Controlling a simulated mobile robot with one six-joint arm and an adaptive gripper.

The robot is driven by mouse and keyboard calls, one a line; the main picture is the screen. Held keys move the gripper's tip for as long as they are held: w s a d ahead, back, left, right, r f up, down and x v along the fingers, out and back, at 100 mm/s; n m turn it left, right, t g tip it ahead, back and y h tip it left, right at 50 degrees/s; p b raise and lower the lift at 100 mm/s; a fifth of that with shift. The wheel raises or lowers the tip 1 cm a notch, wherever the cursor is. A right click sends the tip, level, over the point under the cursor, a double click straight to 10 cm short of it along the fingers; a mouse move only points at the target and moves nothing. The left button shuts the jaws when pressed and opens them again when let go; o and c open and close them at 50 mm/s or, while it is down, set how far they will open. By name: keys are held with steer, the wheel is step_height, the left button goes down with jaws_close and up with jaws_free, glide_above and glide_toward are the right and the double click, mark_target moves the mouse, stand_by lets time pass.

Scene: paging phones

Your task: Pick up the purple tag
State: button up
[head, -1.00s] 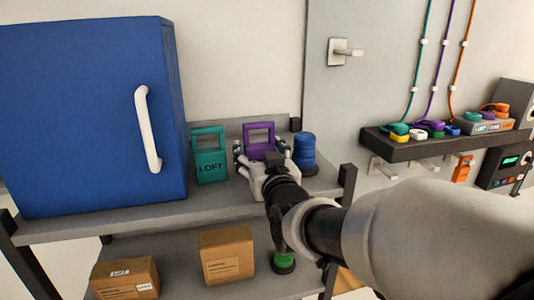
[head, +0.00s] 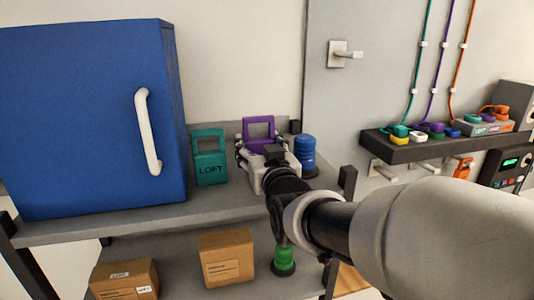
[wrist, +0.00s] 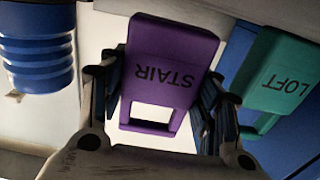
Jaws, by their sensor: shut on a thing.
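The purple tag (head: 258,128) has a square handle and stands upright at the back of the shelf in the head view. In the wrist view the purple tag (wrist: 165,65) reads STAIR, upside down. My gripper (head: 263,152) is shut on the purple tag, with a dark-padded finger at each side of it. In the wrist view my gripper (wrist: 162,100) also shows both fingers against the tag's sides. The tag's lower part is hidden behind the gripper in the head view.
A teal LOFT tag (head: 209,160) stands to the left, near a blue cabinet (head: 85,120). A ribbed blue cylinder (head: 305,153) stands close on the right. Cardboard boxes (head: 226,258) and a green item (head: 284,258) sit on the lower shelf (head: 190,282).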

step_height(320, 180, up, 18)
steer(key=p, duration=0.1)
steer(key=shift+r+p, duration=0.15)
steer(key=shift+p, duration=0.25)
